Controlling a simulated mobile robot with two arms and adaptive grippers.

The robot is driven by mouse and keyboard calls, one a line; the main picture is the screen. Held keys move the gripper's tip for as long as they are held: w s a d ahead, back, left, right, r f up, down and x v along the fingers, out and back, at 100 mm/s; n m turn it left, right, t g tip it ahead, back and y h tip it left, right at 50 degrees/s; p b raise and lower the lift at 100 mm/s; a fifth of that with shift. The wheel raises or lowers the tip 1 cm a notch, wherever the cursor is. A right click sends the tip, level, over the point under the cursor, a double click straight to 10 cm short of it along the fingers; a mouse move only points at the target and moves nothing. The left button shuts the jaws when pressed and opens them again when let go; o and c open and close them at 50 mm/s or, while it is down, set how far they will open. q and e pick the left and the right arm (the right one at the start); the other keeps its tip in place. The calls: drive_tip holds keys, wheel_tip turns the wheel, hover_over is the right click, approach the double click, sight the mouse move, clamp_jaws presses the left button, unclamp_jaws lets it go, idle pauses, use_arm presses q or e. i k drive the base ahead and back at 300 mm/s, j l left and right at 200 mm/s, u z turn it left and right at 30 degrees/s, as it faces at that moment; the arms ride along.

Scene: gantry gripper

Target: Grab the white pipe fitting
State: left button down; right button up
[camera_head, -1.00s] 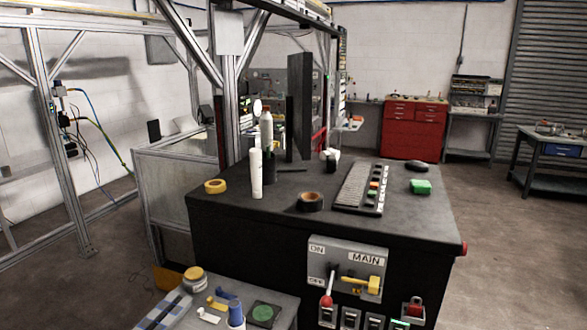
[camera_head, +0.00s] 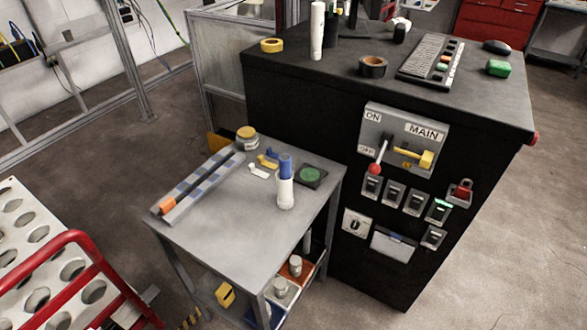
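A small white piece (camera_head: 259,171), which looks like the white pipe fitting, lies on the grey cart top (camera_head: 225,232). It is beside a yellow fitting (camera_head: 269,159) and in front of a jar with a yellow lid (camera_head: 247,138). It is too small to make out its exact shape. Neither of my grippers is in view.
A white bottle with a blue top (camera_head: 285,182), a green round item on a dark square (camera_head: 311,175) and a blue-grey rail (camera_head: 199,184) share the cart top. A black cabinet (camera_head: 300,110) stands behind it. A red tubular rail (camera_head: 85,275) is at lower left.

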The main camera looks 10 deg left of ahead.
sight(285, 197)
drive_tip(key=j+z, duration=0.15)
drive_tip(key=j, duration=0.75)
drive_tip(key=j+z, duration=0.15)
drive_tip(key=j, duration=0.7)
drive_tip(key=k, duration=0.1)
